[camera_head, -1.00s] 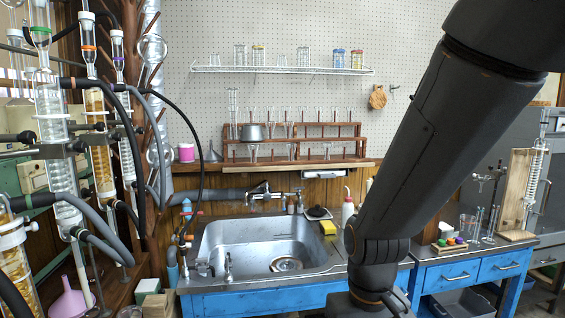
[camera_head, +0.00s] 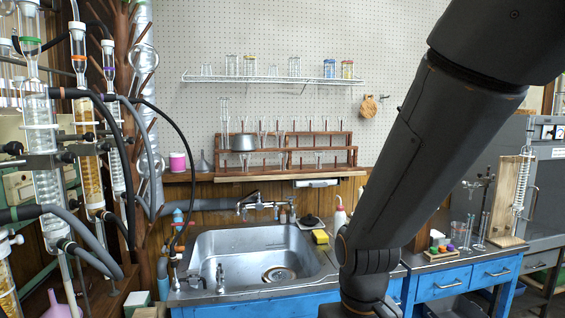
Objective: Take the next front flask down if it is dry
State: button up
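A wooden drying rack (camera_head: 285,173) with pegs stands on a ledge above the sink, against the pegboard wall. Clear glassware hangs on it, including pieces on the upper row (camera_head: 279,128) and a few lower, front pieces such as one at the right (camera_head: 319,158). The glass is small and transparent here, and I cannot tell whether any of it is dry or wet. My dark arm crosses the right side of the view; my gripper is out of view.
A steel sink (camera_head: 205,262) with a tap (camera_head: 258,203) lies below the rack, in a blue bench. A wire shelf (camera_head: 270,79) with jars hangs above. Glass condensers (camera_head: 42,140) and hoses crowd the left. A yellow sponge (camera_head: 320,237) and wash bottle (camera_head: 340,217) sit right of the sink.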

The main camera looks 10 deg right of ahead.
aim_at(282, 157)
jog(key=z, duration=0.15)
jog(key=i, duration=1.8)
jog(key=u, duration=0.6)
